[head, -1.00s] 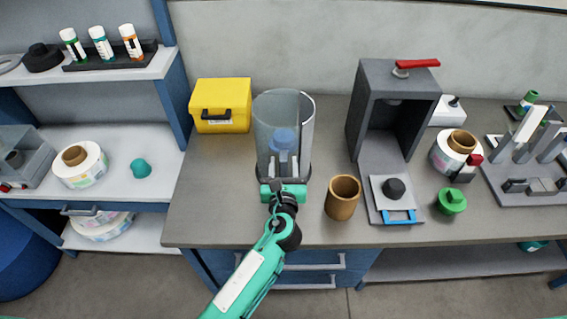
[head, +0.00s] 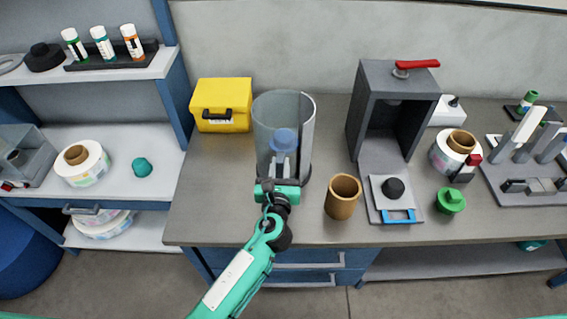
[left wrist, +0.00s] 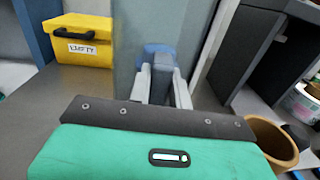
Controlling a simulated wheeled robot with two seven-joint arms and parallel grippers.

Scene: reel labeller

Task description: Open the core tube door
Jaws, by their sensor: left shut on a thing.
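The core tube (head: 309,130) is a tall, clear, greyish cylinder standing on the workbench. Its curved see-through door (head: 268,115) faces me, with a dark upright edge at its right side. A blue handle (head: 284,138) shows at the door's middle; it also shows in the left wrist view (left wrist: 158,50). My left gripper (head: 281,158) reaches in from the front, with its pale fingers shut on the blue handle. In the left wrist view the fingers (left wrist: 160,80) stand either side of it, and the grey door panel is behind. My right gripper is not in view.
A brown cup (head: 342,197) stands close at the right of my left gripper. A yellow box (head: 221,105) is at the tube's back left. A grey press-like stand (head: 371,150) with a red lever is to the right. Bench space left of the tube is clear.

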